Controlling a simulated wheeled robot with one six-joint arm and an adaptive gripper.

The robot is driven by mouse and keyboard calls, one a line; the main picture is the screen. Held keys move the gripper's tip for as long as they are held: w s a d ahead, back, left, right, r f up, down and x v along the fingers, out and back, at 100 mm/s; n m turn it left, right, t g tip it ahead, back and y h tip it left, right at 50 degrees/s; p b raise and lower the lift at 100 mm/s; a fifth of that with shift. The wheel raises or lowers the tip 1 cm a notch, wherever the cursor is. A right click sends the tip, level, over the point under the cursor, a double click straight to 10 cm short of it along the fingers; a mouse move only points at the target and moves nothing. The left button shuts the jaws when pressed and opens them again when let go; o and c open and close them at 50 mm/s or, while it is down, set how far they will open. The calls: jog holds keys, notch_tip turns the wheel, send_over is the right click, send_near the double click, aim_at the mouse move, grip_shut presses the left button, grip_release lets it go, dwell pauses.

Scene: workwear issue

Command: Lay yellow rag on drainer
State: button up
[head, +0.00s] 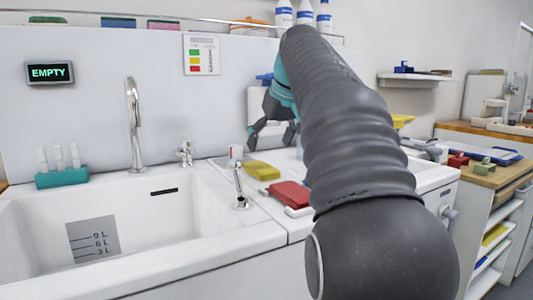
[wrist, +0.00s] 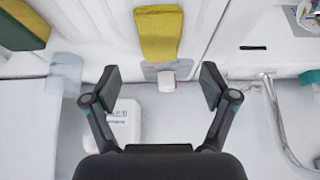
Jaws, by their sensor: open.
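A folded yellow rag (head: 262,170) lies on the white surface (head: 222,163) right of the sink basin. It also shows at the top middle of the wrist view (wrist: 158,33), beyond my fingertips. My gripper (head: 272,136) hangs above and behind the rag, near the back wall. In the wrist view my gripper (wrist: 160,83) has its fingers wide apart with nothing between them. I cannot clearly make out which part of the white worktop is the drainer, as my arm hides much of the right side.
A red cloth (head: 290,194) lies in front of the yellow rag. A tall tap (head: 133,125) and a small lever tap (head: 239,188) stand by the basin. A white labelled bottle (wrist: 122,125) stands close to my left finger in the wrist view. The basin (head: 140,222) looks empty.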

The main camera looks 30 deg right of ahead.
jog(key=shift+v, duration=2.1)
